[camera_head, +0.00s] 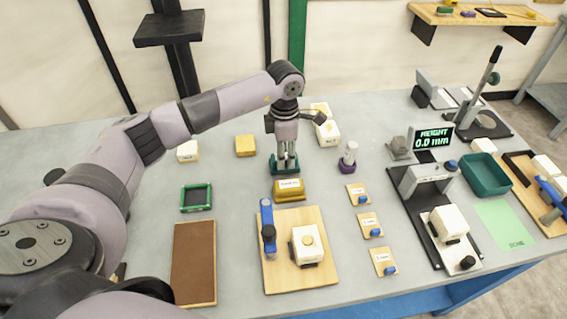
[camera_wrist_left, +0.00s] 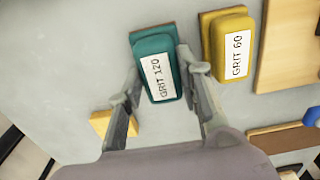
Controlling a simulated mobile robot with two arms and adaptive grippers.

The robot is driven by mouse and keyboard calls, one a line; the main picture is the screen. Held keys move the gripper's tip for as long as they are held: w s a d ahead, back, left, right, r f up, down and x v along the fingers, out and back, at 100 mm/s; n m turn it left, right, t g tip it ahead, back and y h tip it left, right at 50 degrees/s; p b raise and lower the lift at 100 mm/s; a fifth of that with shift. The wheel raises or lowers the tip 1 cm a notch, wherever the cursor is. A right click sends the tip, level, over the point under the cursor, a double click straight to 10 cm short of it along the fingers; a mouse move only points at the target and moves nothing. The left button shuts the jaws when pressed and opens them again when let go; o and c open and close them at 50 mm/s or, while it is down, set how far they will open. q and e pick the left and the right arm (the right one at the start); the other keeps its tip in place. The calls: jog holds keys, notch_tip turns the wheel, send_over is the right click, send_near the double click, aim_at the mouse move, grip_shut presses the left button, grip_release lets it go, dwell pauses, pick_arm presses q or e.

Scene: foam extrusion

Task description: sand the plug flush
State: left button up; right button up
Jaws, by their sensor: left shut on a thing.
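My left gripper (camera_head: 286,163) points down with its fingers on the two sides of the teal sanding block (camera_head: 275,168), shut on it. In the left wrist view the teal block (camera_wrist_left: 150,82) reads "GRIT 120" and sits between the fingers (camera_wrist_left: 160,95). The yellow block (camera_head: 289,189) labelled "GRIT 60" lies just in front of it, and also shows in the left wrist view (camera_wrist_left: 215,28). A white foam block (camera_head: 306,243) sits in a dark holder on a wooden board (camera_head: 285,279); a small round spot on its top may be the plug. My right gripper is not in view.
A blue clamp-like tool (camera_head: 267,228) stands on the board beside the foam block. Three small wooden tiles (camera_head: 369,225) lie to its right. A height gauge (camera_head: 433,137) reads 0.0 mm. A brown pad (camera_head: 193,265) and a green frame (camera_head: 196,197) lie left.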

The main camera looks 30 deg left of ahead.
pick_arm(q)
jog(key=shift+r+p, duration=1.2)
jog(key=shift+r, duration=1.1)
